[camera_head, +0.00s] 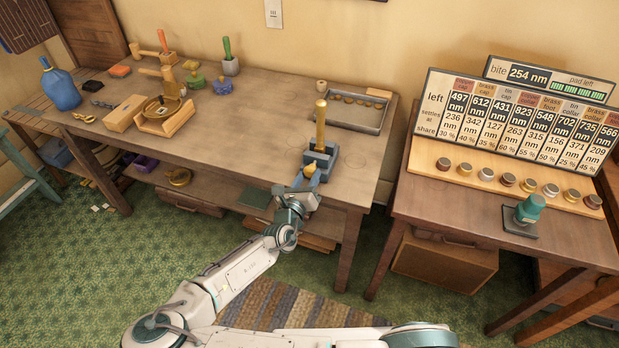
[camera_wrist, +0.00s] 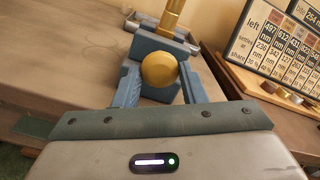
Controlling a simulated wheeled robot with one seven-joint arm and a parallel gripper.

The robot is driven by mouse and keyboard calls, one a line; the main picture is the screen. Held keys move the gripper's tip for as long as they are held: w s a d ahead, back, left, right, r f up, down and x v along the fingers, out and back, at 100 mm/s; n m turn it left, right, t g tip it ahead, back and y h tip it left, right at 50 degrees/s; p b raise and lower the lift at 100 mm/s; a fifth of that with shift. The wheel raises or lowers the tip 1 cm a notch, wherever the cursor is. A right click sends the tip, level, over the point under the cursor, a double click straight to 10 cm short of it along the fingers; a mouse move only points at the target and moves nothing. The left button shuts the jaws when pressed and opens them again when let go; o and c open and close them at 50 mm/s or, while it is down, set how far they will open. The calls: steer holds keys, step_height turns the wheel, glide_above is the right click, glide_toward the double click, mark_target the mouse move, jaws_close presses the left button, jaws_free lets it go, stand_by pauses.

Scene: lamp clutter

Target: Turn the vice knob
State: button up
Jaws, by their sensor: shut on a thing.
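The vice (camera_head: 321,157) is a blue-grey block near the front right of the workbench, and it also shows in the wrist view (camera_wrist: 158,45). A tall brass-coloured rod (camera_head: 320,126) stands upright at it. The round brass knob (camera_wrist: 160,70) faces me on the vice's front. My gripper (camera_head: 308,173) is at this knob, with one blue-grey finger on each side of it in the wrist view (camera_wrist: 161,82). It is shut on the knob. The fingertips' exact contact is partly hidden behind the knob.
A metal tray (camera_head: 342,123) lies behind the vice. Wooden holders and tools (camera_head: 165,115) fill the bench's left. A side table on the right has a number board (camera_head: 515,120), several round caps and a teal knob-like piece (camera_head: 530,207). Its upper display reads "bite 254 nm, pad left".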

steer(key=o, duration=0.5)
steer(key=shift+c, duration=0.2)
steer(key=b+v, duration=0.2)
steer(key=shift+s+a+f, duration=0.15)
steer(key=shift+s, duration=0.15)
steer(key=shift+r+b+v, duration=0.2)
steer(key=shift+b+v, duration=0.75)
steer(key=shift+v, duration=0.25)
